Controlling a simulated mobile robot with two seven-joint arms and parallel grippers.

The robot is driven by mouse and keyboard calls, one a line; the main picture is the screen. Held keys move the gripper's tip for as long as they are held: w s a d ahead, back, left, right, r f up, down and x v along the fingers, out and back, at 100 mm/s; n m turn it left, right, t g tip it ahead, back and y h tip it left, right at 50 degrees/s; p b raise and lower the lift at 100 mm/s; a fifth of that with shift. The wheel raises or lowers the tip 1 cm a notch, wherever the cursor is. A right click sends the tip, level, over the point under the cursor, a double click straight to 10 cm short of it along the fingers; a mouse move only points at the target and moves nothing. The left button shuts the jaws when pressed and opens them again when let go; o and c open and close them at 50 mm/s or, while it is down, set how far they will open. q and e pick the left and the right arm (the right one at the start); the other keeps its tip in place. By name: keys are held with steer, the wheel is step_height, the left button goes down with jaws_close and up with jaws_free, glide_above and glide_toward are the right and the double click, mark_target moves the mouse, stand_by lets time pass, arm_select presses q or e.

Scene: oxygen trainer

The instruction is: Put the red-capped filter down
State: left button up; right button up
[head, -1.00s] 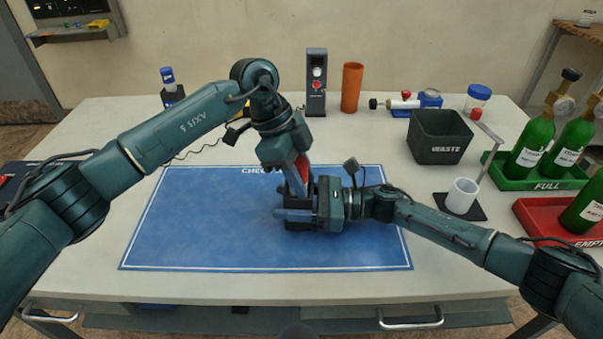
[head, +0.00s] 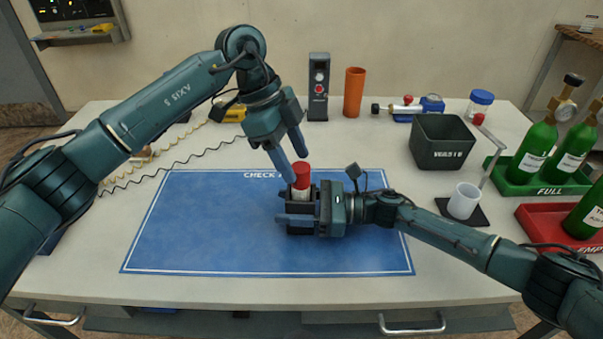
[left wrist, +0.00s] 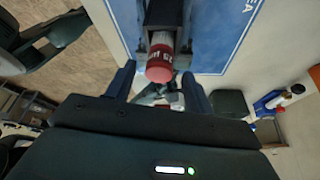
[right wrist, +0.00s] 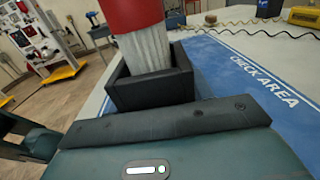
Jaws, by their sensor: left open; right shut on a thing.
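The red-capped filter (head: 301,188) has a white body and stands upright in a black open-topped box (head: 303,229) over the blue check-area mat (head: 210,225). My right gripper (head: 298,220) is shut on this box from the right. I cannot tell whether the box touches the mat. My left gripper (head: 293,160) is open and empty, just above the red cap. In the left wrist view the cap (left wrist: 159,70) shows between the spread fingers, apart from them. In the right wrist view the white body (right wrist: 146,50) goes down into the box (right wrist: 150,90), which hides its lower end.
A black waste bin (head: 440,145), a white cup (head: 464,200) and green bottles in a green tray (head: 552,188) and a red tray (head: 545,222) stand at right. A gauge post (head: 318,88) and an orange cylinder (head: 354,92) stand behind. The mat's left half is clear.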

arm_select(q)
steer(key=v, duration=0.6)
steer(key=shift+r, duration=0.3)
steer(key=shift+a, duration=0.15)
arm_select(e)
steer(key=o, duration=1.1)
steer(key=shift+d, duration=0.15)
